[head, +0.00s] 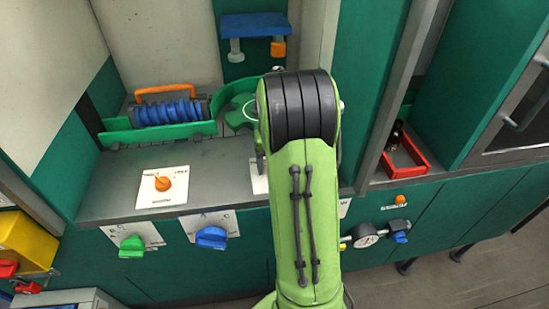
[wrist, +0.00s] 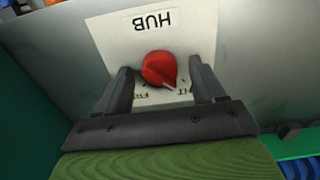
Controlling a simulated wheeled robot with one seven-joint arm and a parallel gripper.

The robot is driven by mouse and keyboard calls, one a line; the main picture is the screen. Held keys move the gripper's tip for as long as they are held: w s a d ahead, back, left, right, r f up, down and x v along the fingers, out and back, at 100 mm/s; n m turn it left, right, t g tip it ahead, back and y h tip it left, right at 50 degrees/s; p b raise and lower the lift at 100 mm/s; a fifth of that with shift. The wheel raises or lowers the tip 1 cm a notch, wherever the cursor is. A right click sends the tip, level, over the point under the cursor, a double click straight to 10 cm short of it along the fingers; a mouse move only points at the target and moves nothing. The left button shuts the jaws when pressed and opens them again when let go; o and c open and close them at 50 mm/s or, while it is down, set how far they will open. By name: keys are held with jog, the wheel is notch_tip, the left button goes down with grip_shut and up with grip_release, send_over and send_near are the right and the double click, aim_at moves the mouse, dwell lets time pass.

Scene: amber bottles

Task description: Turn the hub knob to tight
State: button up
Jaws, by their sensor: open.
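The hub knob (wrist: 159,69) is red and round with a pointed side. It sits on a white plate (wrist: 190,28) marked HUB, upside down in the wrist view. Its white pointer line faces down and slightly right in that view, between two partly hidden labels. My gripper (wrist: 161,72) is open, with one dark finger on each side of the knob. I cannot tell whether either finger touches it. In the head view my arm hides the knob, and only the left edge of its white plate (head: 257,180) shows.
An orange knob (head: 164,183) on a white plate is left on the grey counter (head: 110,190). Green (head: 132,246) and blue (head: 211,237) knobs are on the front panel. A blue roller (head: 168,112) with a green guide stands behind. A red tray (head: 405,155) is right.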

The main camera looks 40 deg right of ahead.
notch_tip(320, 180, up, 16)
jog(key=p, duration=0.3)
jog(key=shift+f, duration=0.15)
jog(key=s+a+r+n+t, duration=0.2)
jog(key=s+a, duration=0.1)
jog(key=a, duration=0.5)
jog(key=s+a+r+n+t, duration=0.15)
jog(key=s+a, duration=0.25)
jog(key=a, duration=0.5)
jog(key=s+a+f+n+t, duration=0.2)
jog(key=s+a+f+n, duration=0.1)
jog(key=s+a, duration=0.3)
jog(key=s, duration=0.2)
jog(key=shift+s+f, duration=0.35)
